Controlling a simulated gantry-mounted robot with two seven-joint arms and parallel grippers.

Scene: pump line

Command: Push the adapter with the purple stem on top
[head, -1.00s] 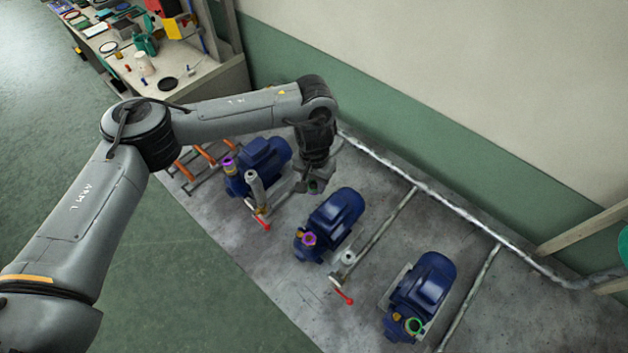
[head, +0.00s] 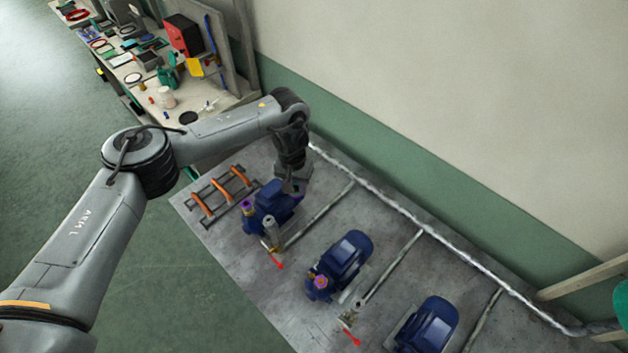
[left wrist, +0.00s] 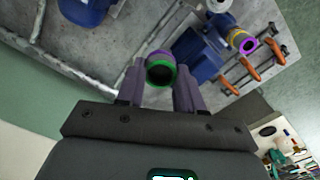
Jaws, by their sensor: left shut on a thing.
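My left gripper (head: 298,188) is above the rear of the far-left blue pump (head: 270,203). It is shut on an adapter (left wrist: 160,70), which shows between the two fingers in the left wrist view with a green ring around a dark bore and a purple part beside it. The far-left pump has a purple ring on a yellowish collar (head: 247,207). The middle blue pump (head: 342,257) has a purple-ringed port (head: 320,282). My right gripper is not in view.
A rack with orange bars (head: 220,195) lies to the left. A third blue pump (head: 427,326) is partly cut off. A cluttered workbench (head: 215,112) stands behind.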

